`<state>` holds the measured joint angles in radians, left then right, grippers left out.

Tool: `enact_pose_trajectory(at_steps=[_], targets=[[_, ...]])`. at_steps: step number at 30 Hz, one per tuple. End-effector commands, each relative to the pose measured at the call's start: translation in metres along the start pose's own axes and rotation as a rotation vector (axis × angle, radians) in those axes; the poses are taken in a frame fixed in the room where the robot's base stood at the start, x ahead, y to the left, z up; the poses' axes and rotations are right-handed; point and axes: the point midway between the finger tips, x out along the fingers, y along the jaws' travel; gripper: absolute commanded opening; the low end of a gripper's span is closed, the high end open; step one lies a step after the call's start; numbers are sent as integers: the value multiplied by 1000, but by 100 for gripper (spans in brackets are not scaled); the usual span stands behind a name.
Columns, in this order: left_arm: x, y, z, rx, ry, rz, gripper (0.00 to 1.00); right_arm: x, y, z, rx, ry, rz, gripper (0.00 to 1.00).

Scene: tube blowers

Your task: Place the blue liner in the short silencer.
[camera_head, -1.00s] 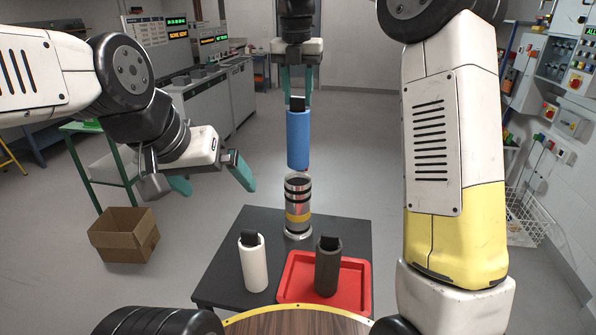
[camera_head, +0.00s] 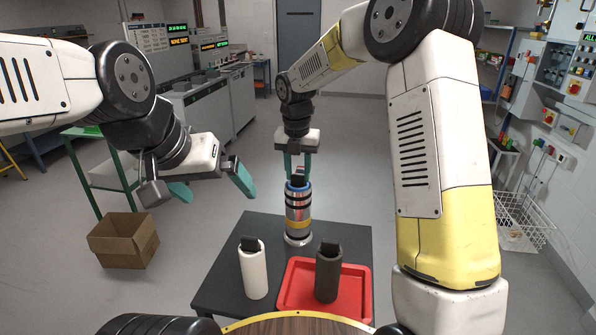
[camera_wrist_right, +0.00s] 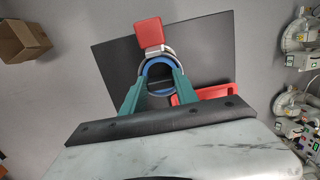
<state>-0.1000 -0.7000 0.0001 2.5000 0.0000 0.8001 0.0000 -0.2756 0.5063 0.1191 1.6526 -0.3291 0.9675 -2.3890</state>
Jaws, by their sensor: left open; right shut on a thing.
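The silencer (camera_head: 298,228), a metal cylinder with black and yellow bands, stands upright at the back of the dark table. The blue liner (camera_head: 298,186) is almost wholly inside its top opening, with a blue rim and a black tab showing. My right gripper (camera_head: 297,172) is above the opening, shut on the liner's top. In the right wrist view the liner shows as a blue ring (camera_wrist_right: 160,66) inside the silencer's grey rim, between the green fingers of my right gripper (camera_wrist_right: 159,82). My left gripper (camera_head: 212,186) is open and empty, left of the silencer and above the floor.
A white liner (camera_head: 253,272) stands on the dark table (camera_head: 222,278) at the front left. A dark grey liner (camera_head: 327,275) stands in a red tray (camera_head: 355,290) at the right. A cardboard box (camera_head: 122,245) is on the floor at the left.

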Motion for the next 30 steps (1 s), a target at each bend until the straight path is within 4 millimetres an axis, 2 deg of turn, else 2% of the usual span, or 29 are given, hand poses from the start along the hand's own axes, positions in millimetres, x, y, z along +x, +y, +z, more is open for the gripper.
enact_pose_trajectory(at_steps=[3, 14, 15, 18, 30], targets=[[0, 0, 0, 0, 0, 0, 100, 11, 0, -1, 0, -1, 0, 0], [0, 0, 0, 0, 0, 0, 100, 14, 0, -2, 0, -1, 0, 0], [0, 0, 0, 0, 0, 0, 100, 15, 0, -2, 0, -1, 0, 38], [0, 0, 0, 0, 0, 0, 100, 15, 0, -2, 0, -1, 0, 57], [0, 0, 0, 0, 0, 0, 100, 9, 0, -1, 0, -3, 1, 57]])
